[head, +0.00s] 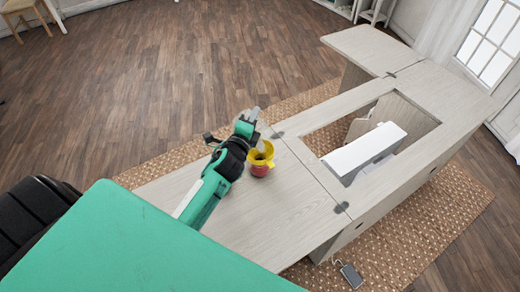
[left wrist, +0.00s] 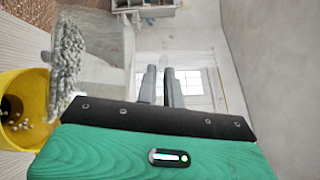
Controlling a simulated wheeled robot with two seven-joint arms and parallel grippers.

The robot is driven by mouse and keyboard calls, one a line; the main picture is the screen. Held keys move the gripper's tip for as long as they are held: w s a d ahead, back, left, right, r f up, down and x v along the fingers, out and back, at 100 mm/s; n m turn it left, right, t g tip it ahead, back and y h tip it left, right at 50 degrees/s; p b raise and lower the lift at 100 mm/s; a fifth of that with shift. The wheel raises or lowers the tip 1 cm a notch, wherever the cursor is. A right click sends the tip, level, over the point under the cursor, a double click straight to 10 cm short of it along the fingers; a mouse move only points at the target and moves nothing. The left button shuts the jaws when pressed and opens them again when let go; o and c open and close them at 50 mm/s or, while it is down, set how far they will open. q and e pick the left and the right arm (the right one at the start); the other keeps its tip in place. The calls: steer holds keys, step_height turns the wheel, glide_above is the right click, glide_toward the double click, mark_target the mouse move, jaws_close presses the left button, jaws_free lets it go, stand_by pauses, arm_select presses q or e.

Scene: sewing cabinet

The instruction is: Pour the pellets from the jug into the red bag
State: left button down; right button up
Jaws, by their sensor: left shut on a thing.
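My left gripper (head: 252,114) is over the near part of the pale wood cabinet top, shut on the jug. In the left wrist view the translucent jug (left wrist: 110,72) is tilted, with its mouth toward the yellow funnel. Grey-white pellets (left wrist: 68,62) are heaped at its mouth. The red bag (head: 259,171) stands on the cabinet top with the yellow funnel (head: 262,155) in its opening. In the left wrist view the funnel (left wrist: 22,85) holds a few loose pellets in its dark opening. The bag's inside is hidden. My right gripper is not in view.
The pale cabinet top (head: 270,215) has free room around the bag. A white sewing machine (head: 365,150) stands in the rectangular cutout to the right. A woven rug (head: 420,215) lies under the cabinet. A dark pedal-like object (head: 351,275) is on the rug.

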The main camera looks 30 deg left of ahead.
arm_select(q)
steer(key=shift+s+d+r+m+t+b, duration=0.1)
steer(key=shift+s+d+m+t+b, duration=0.1)
steer(key=shift+d+m+b, duration=0.3)
steer(key=shift+s+d+m+t+b, duration=0.1)
steer(key=shift+d+m+t+b, duration=0.1)
steer(key=shift+d+m+b, duration=0.3)
stand_by(1.7)
